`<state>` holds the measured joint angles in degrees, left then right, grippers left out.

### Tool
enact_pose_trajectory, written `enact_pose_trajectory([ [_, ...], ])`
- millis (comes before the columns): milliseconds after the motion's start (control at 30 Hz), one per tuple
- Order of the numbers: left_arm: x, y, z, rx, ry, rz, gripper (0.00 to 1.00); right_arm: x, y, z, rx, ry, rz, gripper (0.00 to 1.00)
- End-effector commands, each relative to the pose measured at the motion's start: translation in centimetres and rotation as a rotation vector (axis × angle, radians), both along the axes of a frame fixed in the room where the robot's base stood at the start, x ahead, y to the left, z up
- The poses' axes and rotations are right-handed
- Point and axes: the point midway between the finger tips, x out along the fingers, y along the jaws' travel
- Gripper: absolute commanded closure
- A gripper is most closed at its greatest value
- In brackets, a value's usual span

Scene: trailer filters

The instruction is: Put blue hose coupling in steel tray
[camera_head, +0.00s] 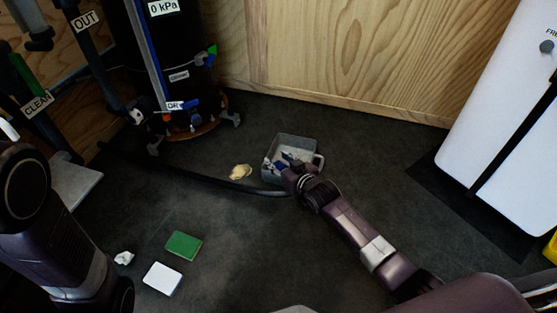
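The steel tray (278,145) is a grey, open box on the dark floor, near the middle of the view. My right arm reaches in from the lower right, and its gripper (279,160) is at the tray's near side, over its opening. A small blue piece (282,168), which looks like the blue hose coupling, shows right at the gripper. The gripper and wrist hide part of the tray and its contents, and I cannot tell whether the fingers hold the blue piece. My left arm fills the left edge; its gripper is out of view.
A black hose (215,182) runs along the floor to the tray. A crumpled tan cloth (240,172) lies left of the tray. A green pad (184,245), a white card (162,279) and a white scrap (124,258) lie lower left. A black tank (175,90) stands behind.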

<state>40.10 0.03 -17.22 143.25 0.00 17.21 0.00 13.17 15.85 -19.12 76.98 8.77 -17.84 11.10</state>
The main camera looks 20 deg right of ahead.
Motion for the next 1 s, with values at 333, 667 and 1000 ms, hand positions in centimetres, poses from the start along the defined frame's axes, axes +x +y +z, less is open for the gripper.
enact_pose_trajectory([
  [333,0.0,0.0,0.1,0.000,0.000,0.001,0.60,0.0,0.0,0.2,0.000,0.000,0.000,0.55],
  [667,0.0,0.0,3.3,0.000,0.001,0.001,0.60,-2.9,-0.6,2.4,0.000,0.003,0.000,0.55],
  [1000,0.0,0.0,7.4,0.000,0.000,0.001,0.60,-8.2,-1.6,4.6,-0.001,0.004,0.000,0.55],
])
